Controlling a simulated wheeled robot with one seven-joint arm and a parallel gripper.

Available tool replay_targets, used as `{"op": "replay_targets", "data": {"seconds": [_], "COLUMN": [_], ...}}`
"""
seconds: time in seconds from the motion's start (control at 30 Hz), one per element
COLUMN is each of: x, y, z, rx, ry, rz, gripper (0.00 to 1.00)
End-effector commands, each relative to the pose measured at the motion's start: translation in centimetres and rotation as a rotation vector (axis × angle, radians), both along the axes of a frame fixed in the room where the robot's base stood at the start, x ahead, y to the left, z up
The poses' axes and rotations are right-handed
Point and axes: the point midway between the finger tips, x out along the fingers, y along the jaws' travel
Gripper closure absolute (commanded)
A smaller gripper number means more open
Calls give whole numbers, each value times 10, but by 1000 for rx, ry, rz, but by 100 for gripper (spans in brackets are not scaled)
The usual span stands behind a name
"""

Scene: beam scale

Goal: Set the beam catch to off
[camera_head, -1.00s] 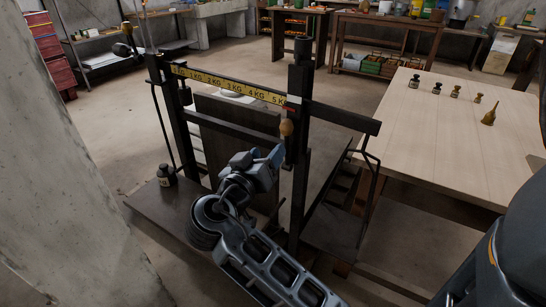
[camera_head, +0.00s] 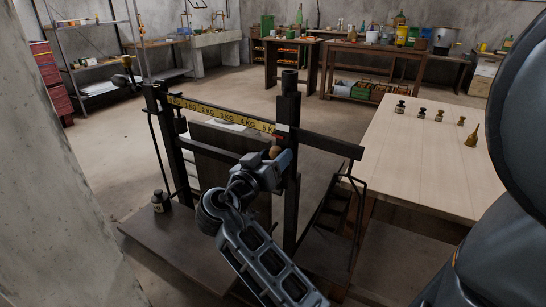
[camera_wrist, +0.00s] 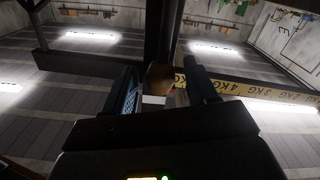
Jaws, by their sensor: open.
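The beam scale has a dark frame with a yellow marked beam (camera_head: 222,112) running between two posts. A wooden knob (camera_head: 274,152), apparently the handle of the beam catch, hangs by the right post. My gripper (camera_head: 279,159) is right at the knob, its fingers open. In the wrist view, the knob (camera_wrist: 159,79) shows between the two open fingers of my gripper (camera_wrist: 163,84), and the yellow beam (camera_wrist: 240,87) runs behind the right finger. I cannot tell whether either finger touches the knob. The rest of the catch is hidden.
A small dark weight (camera_head: 160,201) stands on the scale's left base. A pale wooden table (camera_head: 430,165) on the right holds several small weights and a brass piece (camera_head: 472,137). A concrete pillar (camera_head: 60,180) is close on the left. The floor behind the scale is clear.

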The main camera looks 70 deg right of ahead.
Motion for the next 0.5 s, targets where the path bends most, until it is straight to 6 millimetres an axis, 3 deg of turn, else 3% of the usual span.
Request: {"op": "replay_targets", "data": {"seconds": [0.2, 0.5], "x": [0, 0], "y": [0, 0], "z": [0, 0], "rx": [0, 0], "ry": [0, 0], "rz": [0, 1], "gripper": [44, 72]}}
